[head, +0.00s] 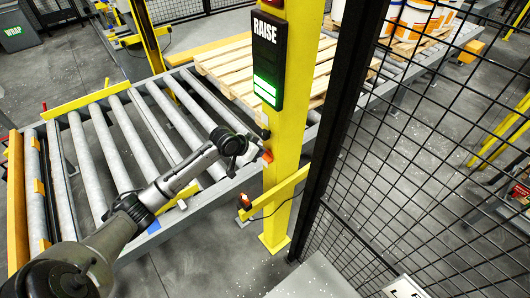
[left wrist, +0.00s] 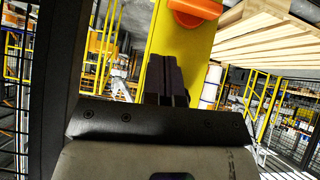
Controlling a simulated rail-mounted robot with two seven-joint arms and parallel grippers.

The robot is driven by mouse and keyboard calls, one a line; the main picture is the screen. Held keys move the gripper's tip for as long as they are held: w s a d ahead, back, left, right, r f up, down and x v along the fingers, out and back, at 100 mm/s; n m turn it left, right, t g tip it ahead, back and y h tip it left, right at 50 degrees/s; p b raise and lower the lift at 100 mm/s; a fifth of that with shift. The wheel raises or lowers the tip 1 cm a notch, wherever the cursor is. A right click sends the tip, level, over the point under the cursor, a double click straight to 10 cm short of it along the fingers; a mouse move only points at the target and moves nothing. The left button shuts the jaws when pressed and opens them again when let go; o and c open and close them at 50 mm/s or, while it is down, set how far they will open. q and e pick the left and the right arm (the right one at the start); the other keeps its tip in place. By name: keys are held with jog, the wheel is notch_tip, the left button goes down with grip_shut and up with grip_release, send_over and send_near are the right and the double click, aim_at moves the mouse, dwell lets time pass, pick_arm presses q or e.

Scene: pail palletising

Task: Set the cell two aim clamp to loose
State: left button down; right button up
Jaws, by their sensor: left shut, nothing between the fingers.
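A yellow post (head: 284,130) stands in the middle of the head view. A small orange part (head: 267,156), perhaps the clamp, sits on its left side, and a small dark device with an orange-red top (head: 245,201) sits lower on a yellow bracket. I cannot tell their settings. My left gripper (head: 250,150) is beside the post, close to the upper orange part. In the left wrist view the shut, empty fingers (left wrist: 167,78) are in front of the yellow post, with an orange part (left wrist: 195,10) above them. My right gripper is not in view.
A panel reading RAISE (head: 267,60), with a green light, hangs on the post. A roller conveyor (head: 125,140) runs behind my left arm, with a wooden pallet (head: 225,65) on it. A black mesh fence (head: 430,140) closes off the right side. White and orange pails (head: 415,18) stand behind.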

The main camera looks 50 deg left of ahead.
pick_arm(q)
jog(key=shift+v, duration=2.8)
jog(key=shift+d, duration=0.15)
jog(key=s+d+f+m+g+y, duration=0.1)
jog(key=s+d+f+y, duration=0.15)
jog(key=s+d, duration=0.75)
jog(key=s+d+f+m+g+y, duration=0.1)
jog(key=s+d+f, duration=0.2)
jog(key=s+d, duration=0.65)
jog(key=s+d+f+g+h, duration=0.1)
jog(key=s+d+f+g, duration=0.1)
jog(key=s+d+f, duration=0.3)
jog(key=s+f+g+h, duration=0.1)
jog(key=s+f, duration=0.1)
jog(key=s, duration=0.5)
notch_tip(320, 180, up, 14)
jog(key=p, duration=1.3)
jog(key=shift+w+f+n+p, duration=0.2)
jog(key=shift+w+n+p, duration=0.1)
jog(key=shift+n, duration=0.1)
